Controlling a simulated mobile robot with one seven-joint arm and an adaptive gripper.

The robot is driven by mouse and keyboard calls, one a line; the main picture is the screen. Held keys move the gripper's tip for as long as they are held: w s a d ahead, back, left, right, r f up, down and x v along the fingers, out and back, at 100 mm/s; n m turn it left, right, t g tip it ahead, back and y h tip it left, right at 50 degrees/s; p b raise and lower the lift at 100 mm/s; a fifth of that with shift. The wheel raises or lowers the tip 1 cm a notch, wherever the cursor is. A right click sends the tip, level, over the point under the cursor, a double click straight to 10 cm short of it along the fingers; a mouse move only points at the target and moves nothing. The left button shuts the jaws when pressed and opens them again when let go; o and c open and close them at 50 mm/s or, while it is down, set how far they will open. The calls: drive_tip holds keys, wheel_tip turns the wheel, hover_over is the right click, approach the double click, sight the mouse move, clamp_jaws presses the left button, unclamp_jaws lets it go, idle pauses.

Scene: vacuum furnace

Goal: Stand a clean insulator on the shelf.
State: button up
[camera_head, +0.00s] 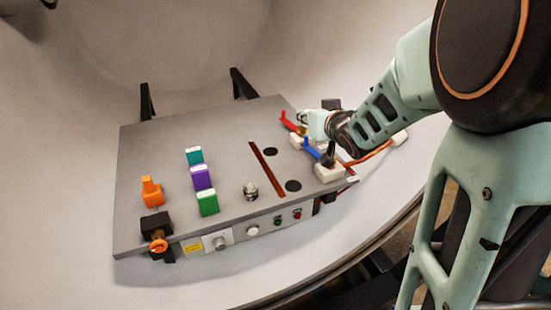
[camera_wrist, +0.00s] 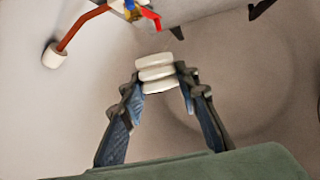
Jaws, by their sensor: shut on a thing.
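In the wrist view, my gripper (camera_wrist: 162,88) is shut on a white ribbed insulator (camera_wrist: 157,73), which sits between the two fingertips and sticks out past them. No dirt shows on it, but the picture is small. In the head view, my wrist reaches over the right end of the grey shelf (camera_head: 225,145); the fingers and the held insulator cannot be made out there. The shelf's right part has a dark red strip (camera_head: 267,169) and two dark round spots, one (camera_head: 270,152) behind the other (camera_head: 293,186).
A red lever (camera_head: 289,122) and a blue lever (camera_head: 312,149) on pale blocks stand at the shelf's right end. Teal (camera_head: 194,156), purple (camera_head: 202,177) and green (camera_head: 208,203) blocks and an orange piece (camera_head: 151,191) stand left. A metal knob (camera_head: 250,190) stands mid-front. A white-ended orange cable (camera_wrist: 68,38) lies right.

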drive_tip(key=a+f+n+g+y+b, duration=0.1)
drive_tip(key=a+f+n+y+b, duration=0.2)
drive_tip(key=a+f+y+b, duration=0.15)
drive_tip(key=b, duration=0.5)
hover_over(271, 152)
drive_tip(key=shift+n+h, duration=0.25)
drive_tip(key=shift+n, duration=0.05)
drive_tip(key=f, duration=0.9)
drive_tip(key=shift+s+d+f, duration=0.2)
drive_tip(key=shift+s, duration=0.1)
drive_tip(key=f, duration=0.1)
drive_tip(key=f+b, duration=0.1)
drive_tip(key=f, duration=0.1)
drive_tip(key=shift+w+a+f+g, duration=0.25)
drive_tip(key=shift+w+f+g, duration=0.05)
drive_tip(key=shift+w+f, duration=0.05)
drive_tip(key=shift+f, duration=0.15)
drive_tip(key=shift+f, duration=0.2)
drive_tip(key=o, duration=1.1)
drive_tip(key=shift+o, duration=0.5)
